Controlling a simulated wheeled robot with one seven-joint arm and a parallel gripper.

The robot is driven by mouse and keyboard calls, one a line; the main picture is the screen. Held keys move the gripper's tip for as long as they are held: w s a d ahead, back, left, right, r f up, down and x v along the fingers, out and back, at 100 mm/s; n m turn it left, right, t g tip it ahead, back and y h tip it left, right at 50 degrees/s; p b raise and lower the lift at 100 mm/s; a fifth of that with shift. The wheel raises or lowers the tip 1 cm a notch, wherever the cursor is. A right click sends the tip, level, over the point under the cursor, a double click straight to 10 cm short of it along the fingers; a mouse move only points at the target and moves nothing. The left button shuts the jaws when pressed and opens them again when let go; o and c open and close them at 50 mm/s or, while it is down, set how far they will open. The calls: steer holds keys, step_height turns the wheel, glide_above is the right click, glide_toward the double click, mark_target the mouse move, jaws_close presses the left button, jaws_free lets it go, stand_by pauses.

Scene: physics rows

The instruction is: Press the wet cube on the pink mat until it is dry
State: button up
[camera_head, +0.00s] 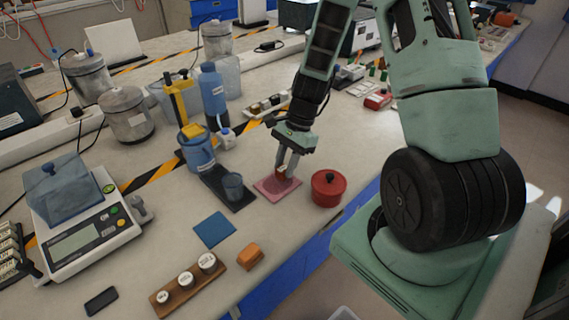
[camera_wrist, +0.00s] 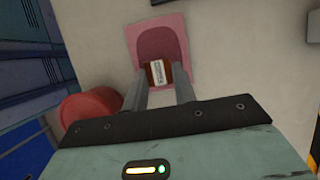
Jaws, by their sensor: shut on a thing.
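The pink mat (camera_head: 264,186) lies on the bench, left of the red pot. In the wrist view the mat (camera_wrist: 138,36) has a darker rounded patch in its middle. A small brown cube (camera_wrist: 147,76) with a white printed label is between my gripper's fingers, over the near part of the mat. My gripper (camera_head: 286,173) points down at the mat and is shut on the cube. The cube (camera_head: 281,176) is partly hidden by the fingers in the head view. I cannot tell whether it touches the mat.
A red lidded pot (camera_head: 328,190) stands close right of the mat. A dark tray (camera_head: 218,184) with a small blue cup (camera_head: 233,186) is to its left. The bench edge is close by.

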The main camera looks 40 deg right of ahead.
step_height(320, 180, up, 5)
steer(key=p, duration=0.4)
steer(key=shift+p, duration=0.35)
stand_by(0.6)
